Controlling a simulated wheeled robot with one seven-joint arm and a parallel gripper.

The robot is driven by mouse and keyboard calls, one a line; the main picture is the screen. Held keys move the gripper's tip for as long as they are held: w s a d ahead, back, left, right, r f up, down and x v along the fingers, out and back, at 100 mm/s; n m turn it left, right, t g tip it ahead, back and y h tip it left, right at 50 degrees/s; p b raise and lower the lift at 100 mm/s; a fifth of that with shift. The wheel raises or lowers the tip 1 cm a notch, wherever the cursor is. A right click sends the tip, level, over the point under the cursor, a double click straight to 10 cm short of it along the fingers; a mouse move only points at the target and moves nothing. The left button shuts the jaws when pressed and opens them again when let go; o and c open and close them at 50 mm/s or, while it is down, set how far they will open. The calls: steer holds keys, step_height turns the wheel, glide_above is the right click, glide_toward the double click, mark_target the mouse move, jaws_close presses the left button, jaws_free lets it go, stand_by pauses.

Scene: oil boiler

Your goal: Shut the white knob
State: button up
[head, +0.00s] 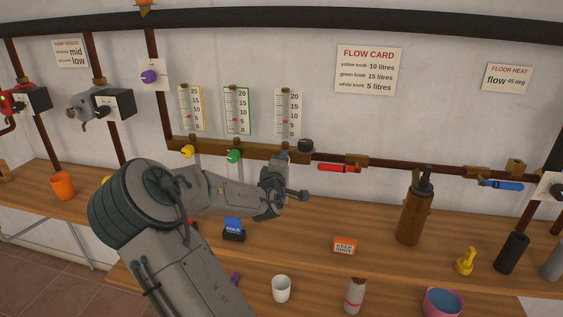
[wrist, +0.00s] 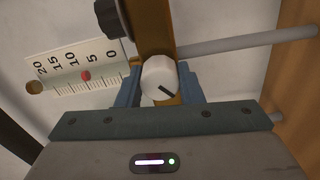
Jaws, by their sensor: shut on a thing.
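The white knob (wrist: 159,78) is a round white cap with a dark diagonal pointer line, on a brown pipe fitting. My gripper (wrist: 158,88) is shut on it, with one blue-grey finger on each side. In the head view my gripper (head: 284,158) is at the right end of the brass manifold and hides the knob. The same gauge shows in the wrist view (wrist: 75,68). The flow card (head: 369,71) reads white knob 5 litres.
The yellow knob (head: 187,151) and green knob (head: 234,156) sit left of my gripper on the manifold. A black knob (head: 305,145) and a red-handled valve (head: 340,168) are close on the right. A wooden bench (head: 300,245) lies below with a brown bottle (head: 411,215) and cups.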

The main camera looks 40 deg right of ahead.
steer(key=shift+s+d+n, duration=0.1)
steer(key=shift+n, duration=0.4)
stand_by(0.3)
steer(key=o, duration=1)
steer(key=shift+d, duration=0.15)
steer(key=shift+c, duration=0.2)
steer(key=shift+a, duration=0.2)
steer(key=v, duration=1.3)
steer(key=shift+s+a+p, duration=0.2)
steer(key=shift+a+p, duration=0.1)
steer(key=shift+p, duration=0.1)
